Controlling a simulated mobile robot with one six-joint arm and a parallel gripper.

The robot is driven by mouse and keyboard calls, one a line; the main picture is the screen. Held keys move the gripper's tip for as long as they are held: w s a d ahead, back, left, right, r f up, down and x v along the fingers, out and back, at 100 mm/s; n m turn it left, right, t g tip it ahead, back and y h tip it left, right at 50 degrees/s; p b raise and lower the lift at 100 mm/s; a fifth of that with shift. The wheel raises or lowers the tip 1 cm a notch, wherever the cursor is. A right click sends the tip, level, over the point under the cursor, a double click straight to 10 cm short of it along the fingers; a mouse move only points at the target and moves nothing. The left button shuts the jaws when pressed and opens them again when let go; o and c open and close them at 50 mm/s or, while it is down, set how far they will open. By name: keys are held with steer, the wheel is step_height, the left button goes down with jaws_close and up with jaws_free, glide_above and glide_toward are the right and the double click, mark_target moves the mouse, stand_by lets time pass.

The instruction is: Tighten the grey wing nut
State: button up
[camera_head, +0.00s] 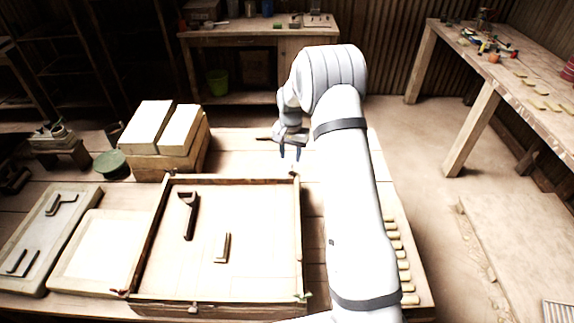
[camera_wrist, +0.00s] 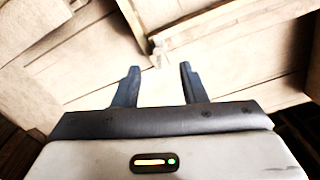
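The shallow wooden frame (camera_head: 230,180) lies on the table in the head view, and its far right corner is below my gripper (camera_head: 290,165). A small pale grey piece, likely the grey wing nut (camera_wrist: 160,60), shows at that corner in the wrist view, just beyond and between my fingertips. My gripper (camera_wrist: 159,69) is open, its two dark fingers spread and nothing between them. A reddish wing nut (camera_head: 119,292) sits at the frame's near left corner and a greenish one (camera_head: 303,296) at its near right corner.
Stacked pale blocks (camera_head: 148,126) and a green round lid (camera_head: 111,163) stand at the table's back left. Flat boards (camera_head: 98,250) lie left of the frame. Small tan pieces (camera_head: 403,265) line the right edge.

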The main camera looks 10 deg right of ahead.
mark_target(290, 170)
steer(key=shift+f+p, duration=0.85)
steer(key=shift+f, duration=2.35)
